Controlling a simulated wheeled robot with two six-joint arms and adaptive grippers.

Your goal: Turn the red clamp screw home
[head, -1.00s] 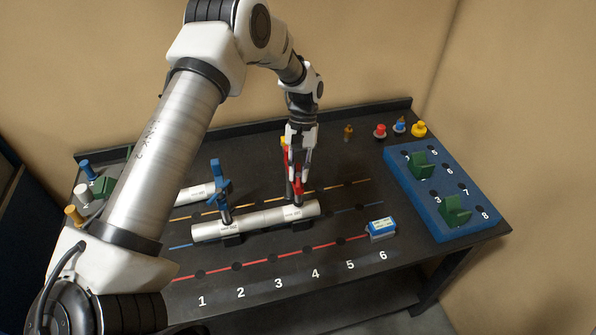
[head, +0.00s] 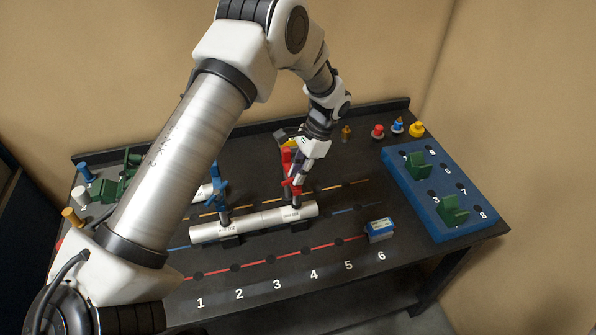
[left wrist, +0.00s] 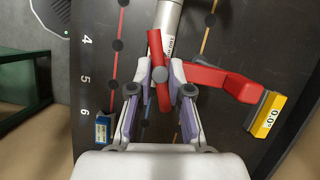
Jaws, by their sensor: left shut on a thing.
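The red clamp (head: 295,189) stands on the right part of a pale pipe (head: 262,218). In the left wrist view its red screw handle (left wrist: 155,48) is a bar with a grey round end at its middle. A red arm (left wrist: 215,80) runs right from there to a yellow readout (left wrist: 268,115) that seems to show 0.0. My left gripper (head: 297,178) is tilted above the clamp, its fingers shut on the red handle; they also show in the left wrist view (left wrist: 161,88). The pipe under the clamp is partly hidden by it.
A blue clamp (head: 219,187) stands on the pipe's left part. A small blue-and-white box (head: 380,228) sits near number 6. A blue board (head: 425,205) with green brackets is at the right. Red, blue and yellow knobs (head: 417,129) stand at the back.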

